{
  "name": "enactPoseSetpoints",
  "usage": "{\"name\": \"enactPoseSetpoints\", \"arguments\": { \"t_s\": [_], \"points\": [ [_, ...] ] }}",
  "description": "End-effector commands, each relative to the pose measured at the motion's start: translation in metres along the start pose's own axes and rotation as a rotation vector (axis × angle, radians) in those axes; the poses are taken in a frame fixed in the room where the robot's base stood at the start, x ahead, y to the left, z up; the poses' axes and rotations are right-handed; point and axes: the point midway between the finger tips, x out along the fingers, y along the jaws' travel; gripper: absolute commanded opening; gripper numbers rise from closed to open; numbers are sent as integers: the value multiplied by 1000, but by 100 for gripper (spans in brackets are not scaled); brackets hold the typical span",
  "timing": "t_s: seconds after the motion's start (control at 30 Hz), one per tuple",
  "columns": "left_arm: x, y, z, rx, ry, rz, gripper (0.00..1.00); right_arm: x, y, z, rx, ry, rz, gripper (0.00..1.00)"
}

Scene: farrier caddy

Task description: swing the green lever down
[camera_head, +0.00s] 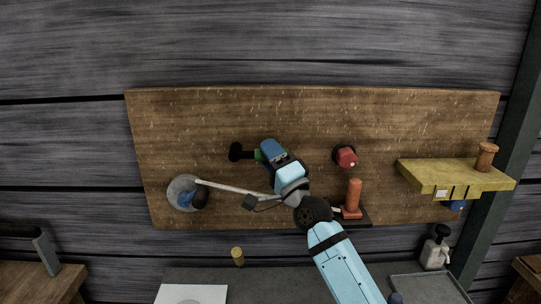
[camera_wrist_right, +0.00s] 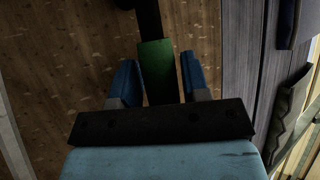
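The green lever (camera_head: 258,155) sticks out to the right from a black pivot (camera_head: 236,152) on the wooden board, lying roughly level. Its green grip also shows in the right wrist view (camera_wrist_right: 157,65), with a black arm at its far end. My right gripper (camera_head: 268,150) is at the lever's right end and covers part of it. My left gripper is not in view.
A red knob (camera_head: 345,156) and an orange upright handle (camera_head: 353,195) are to the right on the board (camera_head: 200,115). A yellow shelf (camera_head: 455,176) juts out at far right. A grey disc (camera_head: 180,186) with a pale rod (camera_head: 232,188) is lower left.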

Motion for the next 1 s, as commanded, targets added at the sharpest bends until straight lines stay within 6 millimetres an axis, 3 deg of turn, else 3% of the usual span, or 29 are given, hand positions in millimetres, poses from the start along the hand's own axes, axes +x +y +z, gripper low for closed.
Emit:
{"name": "enactPoseSetpoints", "arguments": {
  "t_s": [0.37,0.8,1.0],
  "points": [
    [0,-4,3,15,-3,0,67,-11,2,0,-3,0,2,42],
    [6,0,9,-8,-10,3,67,-104,2,0,-4,-2,3,42],
    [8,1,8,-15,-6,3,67,-131,1,0,-3,0,1,42]
  ]
}}
